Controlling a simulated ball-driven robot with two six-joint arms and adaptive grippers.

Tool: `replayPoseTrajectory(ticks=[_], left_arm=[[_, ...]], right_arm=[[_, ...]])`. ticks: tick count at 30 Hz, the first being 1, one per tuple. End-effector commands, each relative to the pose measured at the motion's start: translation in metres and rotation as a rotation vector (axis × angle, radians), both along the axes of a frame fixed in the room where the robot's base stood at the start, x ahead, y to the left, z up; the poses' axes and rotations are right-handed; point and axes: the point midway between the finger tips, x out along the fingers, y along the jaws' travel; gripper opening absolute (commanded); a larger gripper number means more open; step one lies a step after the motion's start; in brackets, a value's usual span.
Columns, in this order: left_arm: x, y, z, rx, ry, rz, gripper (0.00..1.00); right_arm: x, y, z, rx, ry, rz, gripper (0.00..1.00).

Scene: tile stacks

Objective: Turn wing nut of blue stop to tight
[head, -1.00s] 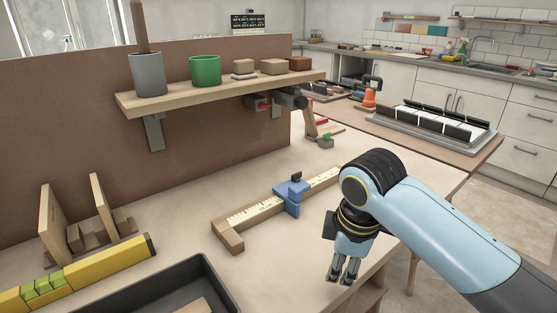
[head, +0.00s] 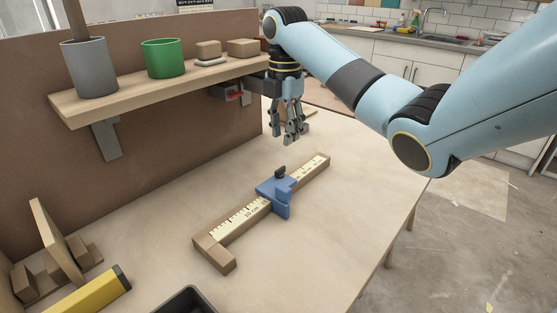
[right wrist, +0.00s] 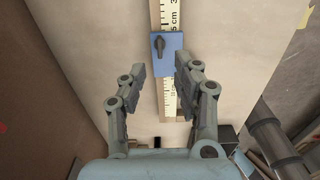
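The blue stop (head: 277,193) sits on a wooden ruler bar (head: 232,225) with a printed scale, lying on the workbench. Its dark wing nut (head: 280,171) is on top. In the right wrist view the blue stop (right wrist: 168,54) is ahead of the fingers, and the wing nut (right wrist: 159,47) points roughly along the bar. My right gripper (head: 291,137) hangs fingers down above the bench, behind and above the stop, apart from it. Its fingers (right wrist: 160,77) are spread with nothing between them. My left gripper is not in view.
A wooden shelf (head: 150,95) with a grey cup (head: 90,68), a green cup (head: 163,58) and small blocks is on the brown back panel, close to my right gripper. A yellow level (head: 92,291) lies at front left. The bench right of the bar is clear.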

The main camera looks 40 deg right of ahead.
Motion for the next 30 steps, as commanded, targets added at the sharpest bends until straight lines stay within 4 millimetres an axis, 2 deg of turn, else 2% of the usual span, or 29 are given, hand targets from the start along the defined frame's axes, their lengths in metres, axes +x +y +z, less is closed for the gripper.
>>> replayPoseTrajectory(ticks=[6, 12, 19, 25, 30], left_arm=[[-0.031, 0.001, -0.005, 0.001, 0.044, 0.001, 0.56], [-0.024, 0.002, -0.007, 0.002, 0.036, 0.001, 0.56], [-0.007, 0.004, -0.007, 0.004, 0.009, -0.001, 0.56], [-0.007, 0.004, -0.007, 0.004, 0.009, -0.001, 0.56], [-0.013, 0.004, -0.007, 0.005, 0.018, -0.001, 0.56]], right_arm=[[-0.001, 0.001, -0.047, 0.001, 0.003, -0.002, 0.31], [-0.001, 0.001, -0.079, 0.000, 0.002, -0.002, 0.31], [0.000, 0.001, -0.091, -0.001, -0.001, -0.002, 0.31], [0.000, 0.001, -0.091, -0.002, -0.001, -0.002, 0.31], [0.000, 0.001, -0.091, -0.001, -0.001, -0.002, 0.10]])
